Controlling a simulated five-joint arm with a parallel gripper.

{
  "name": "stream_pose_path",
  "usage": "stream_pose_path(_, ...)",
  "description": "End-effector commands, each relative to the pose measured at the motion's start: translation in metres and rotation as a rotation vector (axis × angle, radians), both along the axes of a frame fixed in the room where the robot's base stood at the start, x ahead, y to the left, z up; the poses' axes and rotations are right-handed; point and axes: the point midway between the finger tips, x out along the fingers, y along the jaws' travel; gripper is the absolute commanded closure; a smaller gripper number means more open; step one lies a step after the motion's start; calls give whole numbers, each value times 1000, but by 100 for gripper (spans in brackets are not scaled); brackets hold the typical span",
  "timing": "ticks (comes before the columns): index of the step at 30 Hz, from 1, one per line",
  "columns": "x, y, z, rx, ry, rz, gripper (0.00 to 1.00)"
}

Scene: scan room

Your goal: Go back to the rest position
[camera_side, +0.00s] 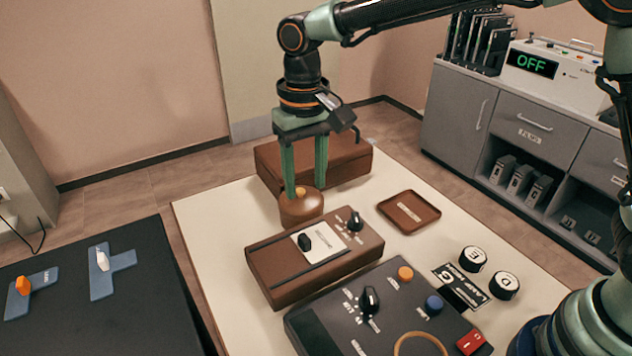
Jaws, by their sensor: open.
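My gripper (305,188) hangs pointing down from my arm over the back part of the cream table (207,215). Its two green fingers are apart. A round brown object (301,210) with a small orange top stands just below and between the fingertips. The fingertips overlap its upper part in this view, and I cannot tell whether they touch it. A brown box (345,165) lies behind the gripper.
A brown slider box (285,280) and a dark control panel (330,325) stand in front. A brown tray (409,211) and black round pieces (472,259) lie to the right. A black table (140,310) is at left, a grey cabinet (460,115) at back right.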

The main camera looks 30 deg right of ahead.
Motion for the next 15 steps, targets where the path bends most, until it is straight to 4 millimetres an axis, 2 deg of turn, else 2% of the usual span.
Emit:
stream_pose_path(4,0,-5,4,4,-8,-1,48)
stream_pose_path(7,-2,-20,16,17,-34,-5,48)
stream_pose_path(15,-26,-93,59,55,-163,-6,48)
